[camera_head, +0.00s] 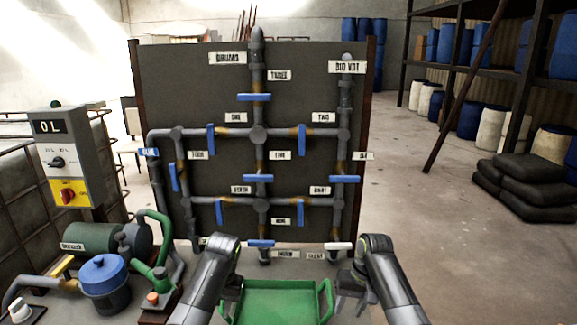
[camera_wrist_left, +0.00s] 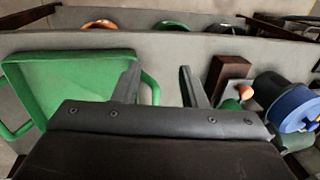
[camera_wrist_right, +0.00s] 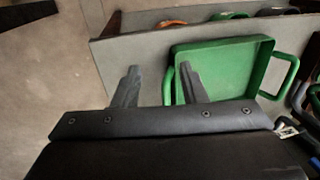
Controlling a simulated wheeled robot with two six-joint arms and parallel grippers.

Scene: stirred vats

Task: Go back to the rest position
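My right gripper (camera_wrist_right: 160,85) is open and empty in the right wrist view. In the head view the right gripper (camera_head: 348,300) is just right of the tray. The tray has a handle on each side and looks empty. It shows in the left wrist view (camera_wrist_left: 75,90) and in the right wrist view (camera_wrist_right: 225,65).
A pipe board (camera_head: 300,90) with several blue valve handles stands behind the tray. A control box (camera_head: 66,158), a green motor (camera_head: 92,238) and a blue-lidded pot (camera_head: 104,275) are at the left. Sacks (camera_head: 530,180) lie by the shelves.

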